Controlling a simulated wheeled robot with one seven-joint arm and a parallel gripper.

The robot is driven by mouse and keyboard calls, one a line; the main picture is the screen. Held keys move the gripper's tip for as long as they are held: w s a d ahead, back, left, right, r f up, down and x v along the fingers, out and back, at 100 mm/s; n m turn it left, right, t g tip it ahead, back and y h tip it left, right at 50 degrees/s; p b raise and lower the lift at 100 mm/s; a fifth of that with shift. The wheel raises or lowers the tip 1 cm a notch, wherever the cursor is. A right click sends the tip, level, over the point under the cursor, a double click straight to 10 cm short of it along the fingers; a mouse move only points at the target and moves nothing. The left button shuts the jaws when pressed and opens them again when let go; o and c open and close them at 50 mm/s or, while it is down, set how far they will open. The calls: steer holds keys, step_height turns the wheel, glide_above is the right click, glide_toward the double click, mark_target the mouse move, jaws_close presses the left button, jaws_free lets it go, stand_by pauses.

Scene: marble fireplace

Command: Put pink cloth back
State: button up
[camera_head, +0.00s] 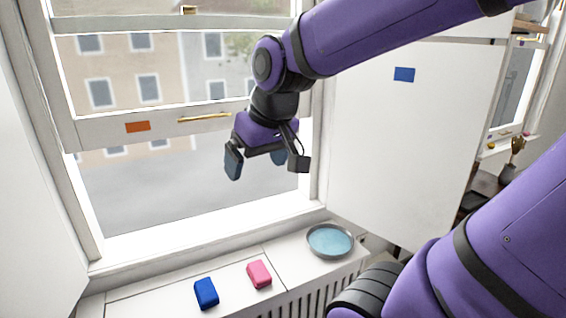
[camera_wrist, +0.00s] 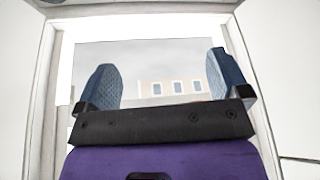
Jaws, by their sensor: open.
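The pink cloth (camera_head: 259,274) lies as a small folded block on the white window sill (camera_head: 180,285) in the head view. A blue cloth (camera_head: 206,293) of similar shape lies just left of it. A round grey dish with light blue contents (camera_head: 330,241) stands on the sill to the right. My gripper (camera_head: 256,165) is open and empty, raised in front of the window well above the cloths. In the wrist view the two dark blue fingers (camera_wrist: 163,82) are apart with nothing between them. The cloths and dish are not in the wrist view.
The window sash has a brass handle (camera_head: 204,117) and an orange patch (camera_head: 138,126). A white panel (camera_head: 400,140) with a blue patch (camera_head: 404,74) stands right of the window. Slots run along the sill's front. The sill's left part is clear.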

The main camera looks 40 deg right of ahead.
steer(key=s+r, duration=0.2)
steer(key=s, duration=0.5)
steer(key=shift+s+a+t, duration=0.35)
steer(key=shift+t, duration=0.05)
steer(key=shift+r, duration=0.1)
stand_by(0.6)
